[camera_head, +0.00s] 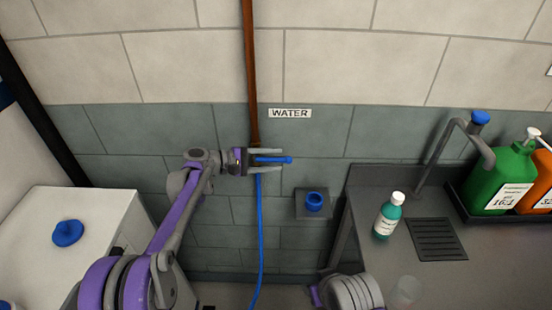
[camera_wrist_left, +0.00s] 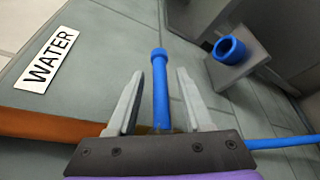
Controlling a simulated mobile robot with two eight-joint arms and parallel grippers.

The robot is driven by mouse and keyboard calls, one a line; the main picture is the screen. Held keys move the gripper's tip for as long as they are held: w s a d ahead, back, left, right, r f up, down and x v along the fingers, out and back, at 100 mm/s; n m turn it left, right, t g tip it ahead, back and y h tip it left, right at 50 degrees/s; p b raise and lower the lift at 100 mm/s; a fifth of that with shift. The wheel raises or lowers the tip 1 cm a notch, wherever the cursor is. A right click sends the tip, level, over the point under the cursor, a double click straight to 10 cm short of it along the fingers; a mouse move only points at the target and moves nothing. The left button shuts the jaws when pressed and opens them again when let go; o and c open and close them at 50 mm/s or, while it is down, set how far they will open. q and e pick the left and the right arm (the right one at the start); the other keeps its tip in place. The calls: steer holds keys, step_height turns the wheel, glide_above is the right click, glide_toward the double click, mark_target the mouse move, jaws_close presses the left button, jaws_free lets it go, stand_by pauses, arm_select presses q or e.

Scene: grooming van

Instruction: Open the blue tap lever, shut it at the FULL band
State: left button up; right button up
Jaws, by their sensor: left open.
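The blue tap lever (camera_head: 274,160) sticks out to the right at the foot of the brown pipe, under the WATER label. My left gripper (camera_head: 280,158) is open, with one finger above the lever and one below it. In the left wrist view the lever (camera_wrist_left: 160,92) lies lengthwise between the two spread fingers (camera_wrist_left: 161,75), with a gap visible on both sides. A blue hose (camera_head: 261,240) hangs down from the tap. I see no FULL band in either view. My right gripper is not in view; only part of that arm shows at the bottom.
A grey block with a blue ring (camera_head: 314,202) sits low on the wall to the right of the hose. The right counter holds a teal bottle (camera_head: 388,216), a drain grate (camera_head: 436,239) and a green jug (camera_head: 502,180). A white cabinet (camera_head: 100,213) stands left.

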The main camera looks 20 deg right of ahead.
arm_select(q)
steer(key=shift+d+f, duration=0.15)
steer(key=shift+d, duration=0.4)
jaws_close()
stand_by(1.1)
